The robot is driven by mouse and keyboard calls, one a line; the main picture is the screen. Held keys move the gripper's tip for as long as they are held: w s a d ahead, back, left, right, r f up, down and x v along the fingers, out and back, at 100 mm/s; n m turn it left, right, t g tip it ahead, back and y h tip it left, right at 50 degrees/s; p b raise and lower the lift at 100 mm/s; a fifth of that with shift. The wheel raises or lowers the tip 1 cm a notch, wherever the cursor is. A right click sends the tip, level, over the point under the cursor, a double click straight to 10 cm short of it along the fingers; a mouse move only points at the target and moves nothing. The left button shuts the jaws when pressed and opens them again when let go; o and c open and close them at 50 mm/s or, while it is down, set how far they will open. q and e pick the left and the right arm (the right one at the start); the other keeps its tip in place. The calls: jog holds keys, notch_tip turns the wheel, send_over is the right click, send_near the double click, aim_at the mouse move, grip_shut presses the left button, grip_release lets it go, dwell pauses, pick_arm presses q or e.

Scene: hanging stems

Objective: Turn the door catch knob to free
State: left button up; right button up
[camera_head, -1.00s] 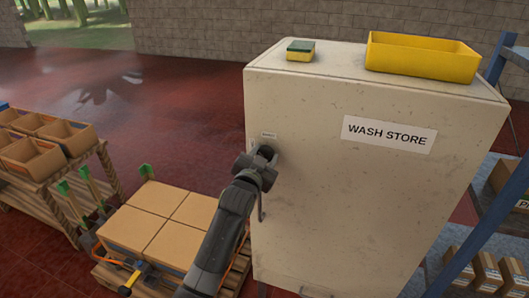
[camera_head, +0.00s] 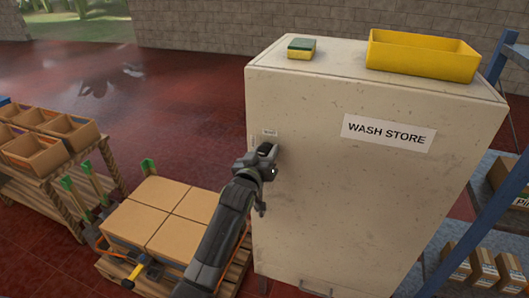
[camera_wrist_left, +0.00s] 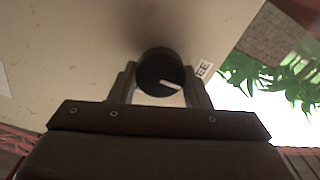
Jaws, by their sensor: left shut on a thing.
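The pale cabinet (camera_head: 350,200) marked WASH STORE has a dark round catch knob (camera_head: 265,148) near the left edge of its front. My left gripper (camera_head: 270,154) is shut on this knob. In the left wrist view the black knob (camera_wrist_left: 160,72) sits between my two fingers, with a white pointer line slanting slightly down to the right. A small label (camera_wrist_left: 204,68) ending in "EE" is beside it, close to the pointer's direction; the rest of the label is hidden. The cabinet door looks closed. My right gripper is out of view.
A yellow tray (camera_head: 420,55) and a sponge (camera_head: 301,48) lie on the cabinet top. A pallet of cartons (camera_head: 160,215) stands left of my arm. Blue-framed shelving (camera_head: 480,190) is close on the right. Open red floor lies behind the pallet.

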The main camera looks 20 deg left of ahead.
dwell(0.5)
pick_arm(q)
jog(key=o, duration=1)
jog(key=s+b, duration=0.3)
jog(key=s, duration=1.4)
jog(key=shift+s+a+b, duration=0.2)
jog(key=shift+a+b, duration=0.1)
jog(key=shift+b, duration=0.05)
